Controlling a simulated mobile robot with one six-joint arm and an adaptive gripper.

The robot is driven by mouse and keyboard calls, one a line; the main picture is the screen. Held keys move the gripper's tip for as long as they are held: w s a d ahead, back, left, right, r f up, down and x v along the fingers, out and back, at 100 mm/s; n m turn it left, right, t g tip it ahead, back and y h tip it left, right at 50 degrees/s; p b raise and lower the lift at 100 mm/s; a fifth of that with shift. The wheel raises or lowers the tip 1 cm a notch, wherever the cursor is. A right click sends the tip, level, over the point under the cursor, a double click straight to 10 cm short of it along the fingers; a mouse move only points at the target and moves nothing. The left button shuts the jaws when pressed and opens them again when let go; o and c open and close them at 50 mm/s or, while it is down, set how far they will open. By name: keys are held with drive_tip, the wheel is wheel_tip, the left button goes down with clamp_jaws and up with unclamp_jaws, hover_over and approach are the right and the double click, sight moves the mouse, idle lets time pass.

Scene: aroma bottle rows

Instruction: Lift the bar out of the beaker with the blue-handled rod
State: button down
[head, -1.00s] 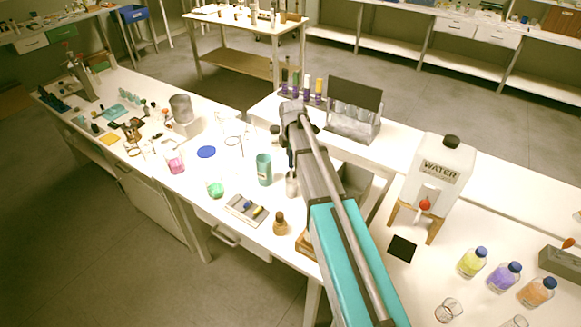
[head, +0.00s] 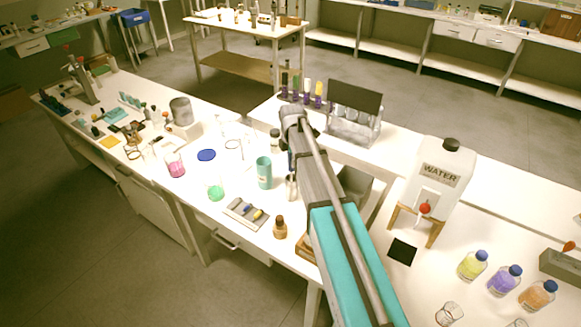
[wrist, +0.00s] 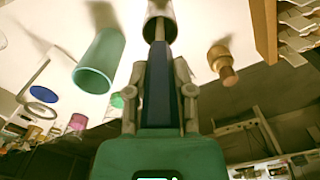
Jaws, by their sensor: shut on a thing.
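My gripper (wrist: 160,88) is shut on the blue handle of the rod (wrist: 157,88). The rod's thin grey shaft points into or in front of a metal cup (wrist: 160,8) at the top of the wrist view; I cannot tell how deep its tip is. In the head view the blue handle (head: 290,160) shows beside my arm, above the metal cup (head: 292,188). A beaker with green liquid (head: 215,191) and a beaker with pink liquid (head: 175,165) stand to the left. No bar can be made out in either.
A teal cylinder (head: 264,172) stands close left of the cup. A brown bottle (head: 280,228) and a small tray (head: 244,213) are near the front edge. A blue disc (head: 206,155) lies behind the green beaker. A water tank (head: 440,180) stands to the right.

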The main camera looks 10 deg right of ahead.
drive_tip(key=shift+r, duration=0.15)
wheel_tip(320, 180, up, 18)
drive_tip(key=p, duration=1.8)
drive_tip(key=shift+f, duration=0.2)
drive_tip(key=w+f+b, duration=0.5)
drive_tip(key=f+b, duration=0.3)
drive_tip(key=shift+a, duration=0.25)
drive_tip(key=shift+s+f, duration=0.1)
drive_tip(key=shift+s, duration=0.05)
idle(0.4)
